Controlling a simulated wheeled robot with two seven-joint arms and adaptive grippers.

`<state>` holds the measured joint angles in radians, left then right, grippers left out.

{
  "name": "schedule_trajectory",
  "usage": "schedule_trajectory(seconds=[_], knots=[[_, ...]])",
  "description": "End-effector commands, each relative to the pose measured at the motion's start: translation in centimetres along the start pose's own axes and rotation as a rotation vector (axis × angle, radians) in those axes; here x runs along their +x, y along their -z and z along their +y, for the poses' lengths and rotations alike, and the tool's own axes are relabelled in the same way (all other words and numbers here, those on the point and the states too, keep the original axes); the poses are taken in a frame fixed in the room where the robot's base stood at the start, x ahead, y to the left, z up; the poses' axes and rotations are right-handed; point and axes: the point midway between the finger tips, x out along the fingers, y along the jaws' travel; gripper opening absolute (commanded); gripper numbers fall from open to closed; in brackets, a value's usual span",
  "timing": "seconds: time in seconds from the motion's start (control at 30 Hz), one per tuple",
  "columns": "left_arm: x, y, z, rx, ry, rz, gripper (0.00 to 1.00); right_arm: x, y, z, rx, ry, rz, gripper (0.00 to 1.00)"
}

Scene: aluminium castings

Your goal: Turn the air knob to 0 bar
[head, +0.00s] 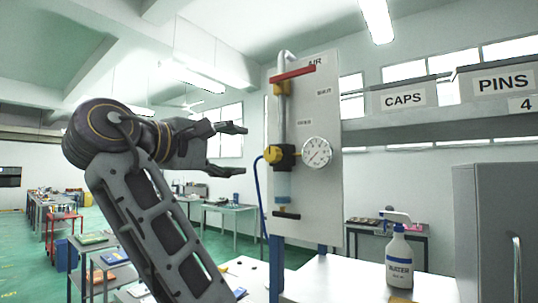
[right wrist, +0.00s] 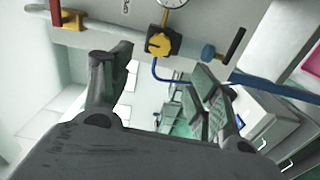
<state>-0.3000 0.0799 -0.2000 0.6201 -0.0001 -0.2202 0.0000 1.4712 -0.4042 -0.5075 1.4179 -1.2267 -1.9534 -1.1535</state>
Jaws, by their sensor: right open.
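The yellow air knob (head: 272,154) sits on a black regulator body on an upright white panel marked AIR. It also shows in the right wrist view (right wrist: 158,44), beyond the fingers and roughly midway between them. A round white gauge (head: 317,152) is just right of the knob; its needle is too small to read surely. My right gripper (head: 240,150) is open and empty, left of the knob in the head view. Its two fingers point toward the knob, one above and one below its height, with a gap before it. My left gripper is not in view.
A red lever (head: 293,73) crosses the pipe above the knob. A blue hose (head: 259,200) hangs from the regulator. A spray bottle (head: 399,262) stands on the white table to the right, beside a grey cabinet (head: 485,230). The space left of the panel is open.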

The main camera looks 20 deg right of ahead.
Motion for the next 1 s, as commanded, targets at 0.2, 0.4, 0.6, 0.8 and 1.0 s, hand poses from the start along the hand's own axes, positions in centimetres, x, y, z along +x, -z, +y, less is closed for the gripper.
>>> schedule_trajectory(seconds=[0.2,0.4,0.6,0.8,1.0], knots=[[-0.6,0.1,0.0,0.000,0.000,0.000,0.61,1.9,0.0,0.1,0.000,0.000,-0.001,0.61],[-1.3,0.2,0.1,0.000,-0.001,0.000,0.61,4.5,0.0,0.1,-0.001,0.000,-0.002,0.61],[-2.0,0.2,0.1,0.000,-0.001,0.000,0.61,7.1,0.0,0.1,-0.001,0.000,-0.001,0.61],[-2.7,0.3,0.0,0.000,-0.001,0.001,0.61,9.7,0.0,0.2,0.000,0.001,-0.001,0.61],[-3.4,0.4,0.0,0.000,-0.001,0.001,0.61,11.9,0.0,0.2,0.000,-0.001,-0.001,0.61]])
